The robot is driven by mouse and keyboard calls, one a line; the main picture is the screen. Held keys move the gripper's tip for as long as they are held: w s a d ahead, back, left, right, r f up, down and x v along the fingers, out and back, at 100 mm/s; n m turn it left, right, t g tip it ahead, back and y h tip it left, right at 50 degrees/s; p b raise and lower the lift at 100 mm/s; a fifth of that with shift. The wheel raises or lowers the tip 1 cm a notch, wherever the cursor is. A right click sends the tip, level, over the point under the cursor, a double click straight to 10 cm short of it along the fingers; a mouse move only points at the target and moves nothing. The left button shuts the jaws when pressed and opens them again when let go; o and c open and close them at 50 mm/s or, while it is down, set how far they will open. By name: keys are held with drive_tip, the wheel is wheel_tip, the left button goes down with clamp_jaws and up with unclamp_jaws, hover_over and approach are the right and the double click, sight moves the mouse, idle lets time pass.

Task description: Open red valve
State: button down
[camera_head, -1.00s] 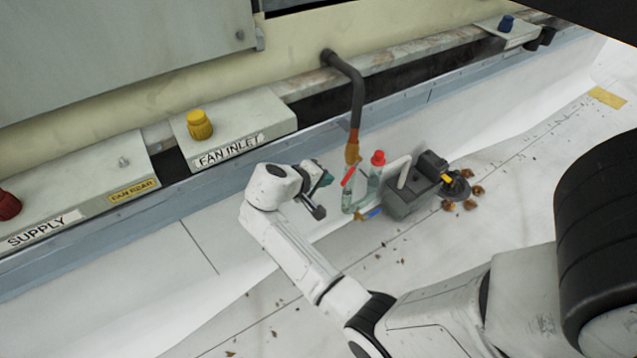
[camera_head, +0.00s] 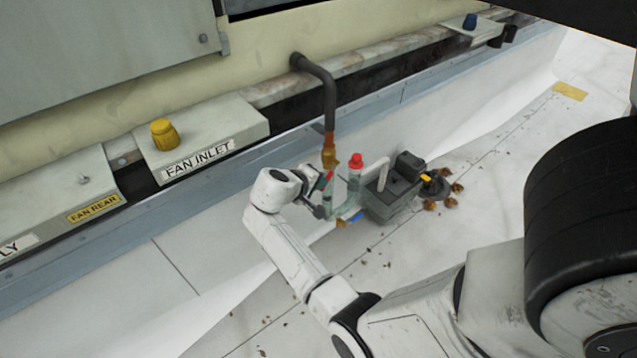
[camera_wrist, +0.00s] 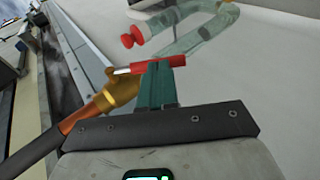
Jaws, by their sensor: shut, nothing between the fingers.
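The red valve handle (camera_wrist: 145,67) is a short red lever on a brass fitting (camera_wrist: 120,90) in the wrist view. In the head view the handle (camera_head: 329,175) shows as a small red streak below the brass fitting (camera_head: 329,153), partly hidden by my gripper. My gripper (camera_wrist: 162,66) has its teal fingers shut together with nothing between them. Their tips overlap the red lever in the wrist view; I cannot tell whether they touch it. In the head view my gripper (camera_head: 322,195) is just left of the clear U-shaped tube (camera_head: 354,186).
A red cap (camera_head: 355,160) tops the clear tube. A dark pipe (camera_head: 329,95) comes down to the brass fitting. A grey ledge (camera_head: 215,187) runs behind. The white floor at left is clear.

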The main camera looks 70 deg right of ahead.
drive_tip(key=shift+f, duration=0.1)
drive_tip(key=h+b, duration=0.1)
drive_tip(key=f+g+h+b, duration=0.1)
drive_tip(key=b, duration=0.1)
drive_tip(key=d+f+b, duration=0.1)
drive_tip(key=shift+s+f+h, duration=0.1)
drive_tip(key=shift+s+h, duration=0.2)
drive_tip(key=shift+h, duration=0.1)
drive_tip(key=shift+s+d+f+b, duration=0.35)
drive_tip(key=shift+s+d+f, duration=0.15)
drive_tip(key=shift+d+f, duration=0.25)
drive_tip(key=shift+s+d, duration=0.1)
drive_tip(key=shift+d, duration=0.05)
